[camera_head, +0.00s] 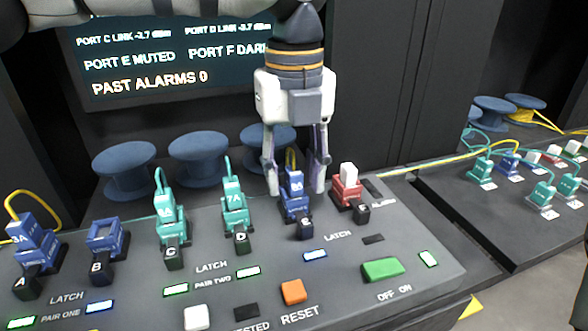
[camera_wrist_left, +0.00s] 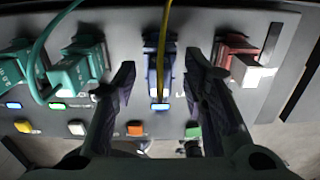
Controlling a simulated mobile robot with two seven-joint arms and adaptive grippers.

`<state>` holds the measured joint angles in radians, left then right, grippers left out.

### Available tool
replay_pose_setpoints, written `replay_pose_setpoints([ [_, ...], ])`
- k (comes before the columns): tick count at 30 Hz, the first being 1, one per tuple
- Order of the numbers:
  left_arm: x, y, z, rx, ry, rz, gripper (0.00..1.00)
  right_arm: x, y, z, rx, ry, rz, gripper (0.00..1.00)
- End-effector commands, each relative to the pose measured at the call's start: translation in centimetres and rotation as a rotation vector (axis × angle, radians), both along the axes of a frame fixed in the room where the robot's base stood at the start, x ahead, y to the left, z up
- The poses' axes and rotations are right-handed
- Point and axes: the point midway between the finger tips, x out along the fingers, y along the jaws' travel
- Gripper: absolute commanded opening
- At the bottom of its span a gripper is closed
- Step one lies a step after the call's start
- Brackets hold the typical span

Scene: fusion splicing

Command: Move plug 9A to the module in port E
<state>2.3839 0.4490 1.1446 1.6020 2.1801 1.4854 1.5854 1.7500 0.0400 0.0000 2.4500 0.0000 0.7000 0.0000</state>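A blue plug (camera_head: 295,187) with a yellow cable sits in the blue module of port E (camera_head: 304,228); its label is too small to read for sure. My left gripper (camera_head: 294,188) is open, pointing down with one finger on each side of this plug. In the left wrist view the blue plug (camera_wrist_left: 160,70) and its yellow cable lie between the spread fingers (camera_wrist_left: 160,78), with a gap on each side. My right gripper is not in view.
Teal plug 7A (camera_head: 234,197) in port D stands left of the gripper; a red module with a white plug (camera_head: 348,175) stands close on the right. Port B's blue module (camera_head: 105,236) looks empty. Blue spools (camera_head: 198,158) stand behind. More plugs (camera_head: 482,168) sit on the right bench.

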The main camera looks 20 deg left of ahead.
Motion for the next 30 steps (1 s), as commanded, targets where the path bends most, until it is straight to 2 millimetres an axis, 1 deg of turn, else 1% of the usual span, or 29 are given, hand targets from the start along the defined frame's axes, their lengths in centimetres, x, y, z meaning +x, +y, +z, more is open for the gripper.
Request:
replay_pose_setpoints([
  [3,0.0,0.0,0.1,0.000,0.000,0.000,0.39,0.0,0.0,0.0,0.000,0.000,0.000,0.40],
  [5,0.0,0.0,0.6,0.000,-0.001,0.001,0.39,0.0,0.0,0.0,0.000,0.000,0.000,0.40],
  [8,0.1,-0.1,2.6,-0.001,-0.006,0.001,0.39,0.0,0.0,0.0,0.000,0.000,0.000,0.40],
  [12,0.1,0.0,6.5,-0.001,-0.006,0.002,0.39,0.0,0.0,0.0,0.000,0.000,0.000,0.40],
  [15,0.1,-0.1,9.0,-0.001,-0.004,0.002,0.39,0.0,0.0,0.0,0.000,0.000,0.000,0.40],
  [18,0.0,-0.1,10.8,-0.001,-0.003,0.001,0.39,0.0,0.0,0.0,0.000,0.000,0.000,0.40],
  [22,0.0,0.0,11.9,0.001,-0.001,-0.001,0.39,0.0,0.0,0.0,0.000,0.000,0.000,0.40],
  [30,0.0,0.0,12.0,0.000,0.000,-0.001,0.39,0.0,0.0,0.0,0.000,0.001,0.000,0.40],
])
